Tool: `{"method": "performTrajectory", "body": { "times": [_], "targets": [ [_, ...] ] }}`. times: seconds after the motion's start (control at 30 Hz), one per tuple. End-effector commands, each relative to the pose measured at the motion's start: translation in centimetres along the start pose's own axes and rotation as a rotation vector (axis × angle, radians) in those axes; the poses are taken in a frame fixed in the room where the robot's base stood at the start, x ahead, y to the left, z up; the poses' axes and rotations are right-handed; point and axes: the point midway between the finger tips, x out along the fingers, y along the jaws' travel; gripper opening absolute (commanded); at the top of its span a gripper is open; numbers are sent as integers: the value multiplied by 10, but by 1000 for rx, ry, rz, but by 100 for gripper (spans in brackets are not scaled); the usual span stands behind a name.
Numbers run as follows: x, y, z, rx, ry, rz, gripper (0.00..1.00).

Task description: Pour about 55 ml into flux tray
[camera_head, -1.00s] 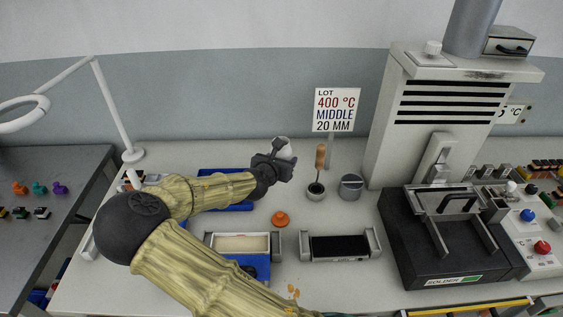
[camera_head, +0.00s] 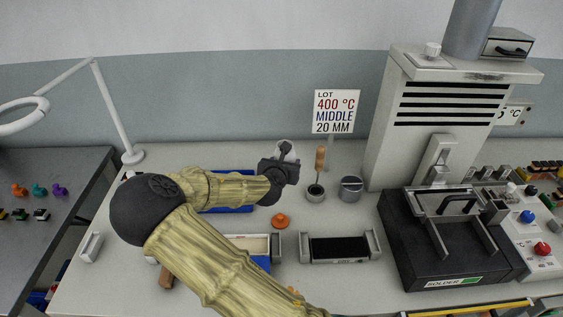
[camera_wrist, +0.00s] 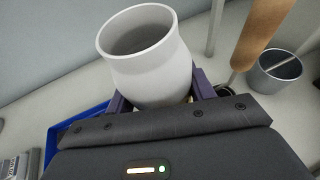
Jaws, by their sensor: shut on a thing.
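My gripper (camera_head: 284,170) is shut on a pale grey cup (camera_wrist: 152,62), held above the back of the bench. The cup is tilted in the wrist view, with its mouth open and no liquid visible inside. In the head view the cup (camera_head: 288,150) is partly hidden by the gripper. Two shallow metal-ended trays stand nearer the front, apart from the cup. The left tray (camera_head: 276,247) holds something cream-coloured and is partly covered by my arm. The right tray (camera_head: 373,246) has a black inside. I cannot read which is the flux tray.
An orange piece (camera_head: 280,220) sits behind the trays. A black solder unit (camera_head: 450,265) and a tall vented machine (camera_head: 440,130) fill the right.

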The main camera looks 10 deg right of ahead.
Motion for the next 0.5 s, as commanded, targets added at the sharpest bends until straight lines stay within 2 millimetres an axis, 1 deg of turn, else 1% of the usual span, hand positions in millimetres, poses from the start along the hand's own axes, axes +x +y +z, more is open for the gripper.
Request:
{"method": "performTrajectory", "body": {
  "times": [0.03, 0.23, 0.5],
  "targets": [
    [2, -4, -2, -7, 1, 21, 22],
    [4, -8, -15, -56, 1, 132, 22],
    [-1, -9, -39, -119, 2, 284, 22]
  ]
}}
